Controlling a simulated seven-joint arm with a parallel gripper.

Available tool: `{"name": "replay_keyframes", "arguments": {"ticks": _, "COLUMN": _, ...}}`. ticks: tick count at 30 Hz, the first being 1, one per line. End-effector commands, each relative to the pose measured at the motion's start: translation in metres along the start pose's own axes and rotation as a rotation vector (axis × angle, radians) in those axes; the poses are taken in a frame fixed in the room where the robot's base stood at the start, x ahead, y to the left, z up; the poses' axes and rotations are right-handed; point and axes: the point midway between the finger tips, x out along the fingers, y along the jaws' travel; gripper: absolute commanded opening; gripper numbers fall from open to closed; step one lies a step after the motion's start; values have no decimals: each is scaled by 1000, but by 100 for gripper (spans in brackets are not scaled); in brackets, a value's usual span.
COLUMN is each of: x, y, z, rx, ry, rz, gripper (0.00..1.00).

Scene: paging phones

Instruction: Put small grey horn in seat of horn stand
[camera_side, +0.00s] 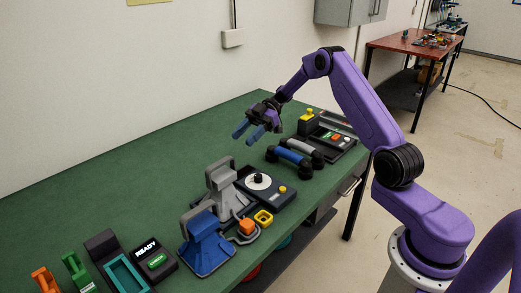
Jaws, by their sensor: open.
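A small grey horn, a handset with a grey grip and dark ends (302,146), lies on the green bench, right of centre. My gripper (244,139) has blue fingers that are apart and empty. It hangs above the bench, to the left of the grey horn and not touching it. A grey upright stand (221,179) and a blue upright stand (206,246) stand nearer the camera; I cannot tell for certain which is the horn stand. No horn shows in either one.
A blue-gripped handset (287,157) lies close in front of the grey one. A dark console (329,138) is behind the handsets.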

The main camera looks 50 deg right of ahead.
Motion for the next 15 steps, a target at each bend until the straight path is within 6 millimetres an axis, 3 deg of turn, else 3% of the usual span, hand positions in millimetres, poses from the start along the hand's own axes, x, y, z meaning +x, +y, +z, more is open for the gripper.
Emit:
{"name": "replay_keyframes", "arguments": {"ticks": 5, "x": 2, "y": -1, "z": -2, "rx": 8, "ry": -6, "rz": -10, "gripper": 51}}
{"name": "replay_keyframes", "arguments": {"ticks": 8, "x": 14, "y": -8, "z": -12, "rx": 47, "ry": -40, "rz": -55, "gripper": 51}}
{"name": "replay_keyframes", "arguments": {"ticks": 11, "x": 36, "y": -25, "z": -29, "rx": 124, "ry": -114, "rz": -129, "gripper": 51}}
{"name": "replay_keyframes", "arguments": {"ticks": 15, "x": 70, "y": -62, "z": -54, "rx": 255, "ry": -273, "rz": -236, "gripper": 51}}
